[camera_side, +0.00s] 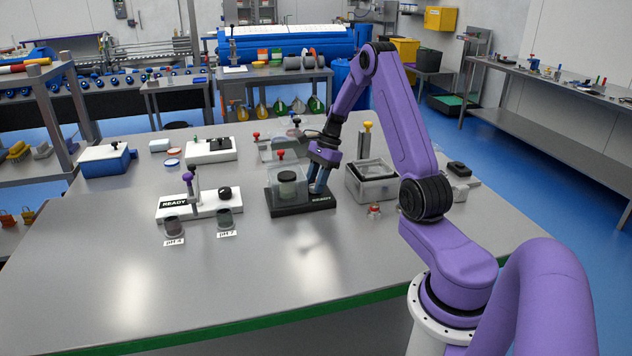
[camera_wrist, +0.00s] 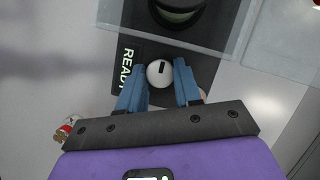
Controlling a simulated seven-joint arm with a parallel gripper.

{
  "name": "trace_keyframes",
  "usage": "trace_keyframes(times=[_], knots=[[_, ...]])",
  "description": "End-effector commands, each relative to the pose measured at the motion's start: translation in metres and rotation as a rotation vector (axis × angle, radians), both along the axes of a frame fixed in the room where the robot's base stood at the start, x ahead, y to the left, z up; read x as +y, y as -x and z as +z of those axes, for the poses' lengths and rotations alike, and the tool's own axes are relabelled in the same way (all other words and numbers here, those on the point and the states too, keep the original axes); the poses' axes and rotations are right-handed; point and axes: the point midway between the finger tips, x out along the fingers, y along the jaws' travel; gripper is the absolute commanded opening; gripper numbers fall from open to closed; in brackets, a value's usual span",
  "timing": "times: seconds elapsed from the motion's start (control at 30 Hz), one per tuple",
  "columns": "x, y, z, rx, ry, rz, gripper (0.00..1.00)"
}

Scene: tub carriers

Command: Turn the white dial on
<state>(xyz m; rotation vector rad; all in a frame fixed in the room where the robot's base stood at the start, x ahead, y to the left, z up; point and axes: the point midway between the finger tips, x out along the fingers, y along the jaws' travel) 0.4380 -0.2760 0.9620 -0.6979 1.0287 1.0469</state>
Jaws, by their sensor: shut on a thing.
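The white dial (camera_wrist: 159,73) is a round knob with a black mark, set on the black READY carrier (camera_wrist: 205,68). In the wrist view my gripper (camera_wrist: 160,78) has its blue fingers on either side of the dial, shut on it. In the side view my gripper (camera_side: 318,188) reaches down at the right end of the black carrier (camera_side: 293,212) and hides most of the dial. A clear tub (camera_side: 272,192) stands on the carrier with a dark round jar (camera_side: 287,189) inside.
A white READY carrier (camera_side: 206,213) with a black knob (camera_side: 224,192) stands to the left. Cups labelled pH 4 (camera_side: 172,225) and pH 7 (camera_side: 224,218) stand before it. The front of the table is clear.

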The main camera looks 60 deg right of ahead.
Motion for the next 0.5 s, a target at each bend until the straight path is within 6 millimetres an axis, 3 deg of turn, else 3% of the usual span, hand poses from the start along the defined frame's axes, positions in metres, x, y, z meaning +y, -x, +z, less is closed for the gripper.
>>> trace_keyframes(times=[0.03, 0.1, 0.5], knots=[[-0.0002, -0.0003, 0.0005, -0.001, 0.002, 0.001, 0.43], [-0.0002, -0.0002, 0.0005, -0.002, 0.002, 0.001, 0.59], [0.0004, 0.0007, 0.0006, -0.001, 0.000, -0.060, 0.59]])
